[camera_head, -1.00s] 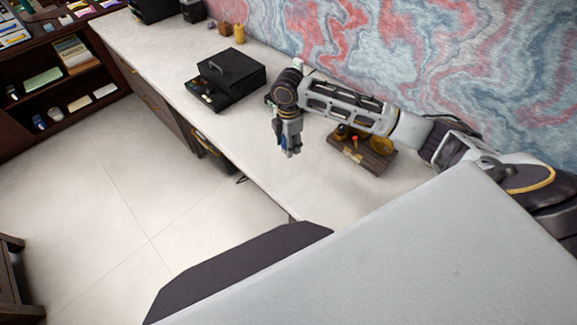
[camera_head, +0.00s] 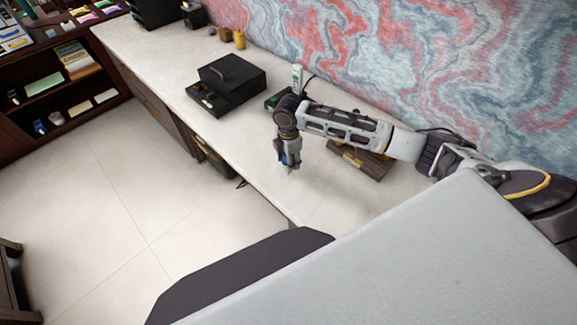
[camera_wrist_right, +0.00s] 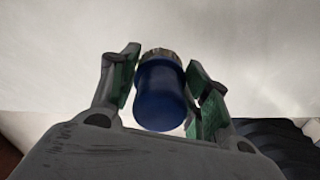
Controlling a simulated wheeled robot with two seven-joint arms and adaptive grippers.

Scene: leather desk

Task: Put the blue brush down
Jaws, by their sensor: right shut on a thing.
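The blue brush shows in the right wrist view as a blue rounded handle (camera_wrist_right: 161,92) with a metal-coloured band at its far end. My right gripper (camera_wrist_right: 160,85) is shut on it, with a green-padded finger on each side. In the head view my right gripper (camera_head: 289,164) points down close over the white desk top (camera_head: 240,135), near its front edge. Only a little of the blue brush (camera_head: 291,158) shows there, between the fingers. I cannot tell whether its lower end touches the desk. My left gripper is not in view.
A black box with a handle (camera_head: 232,77) stands left of my right gripper. A brown wooden block (camera_head: 362,160) sits to the right, partly behind my arm. A small white-and-green item (camera_head: 297,76) stands near the wall. The desk left of the gripper is clear.

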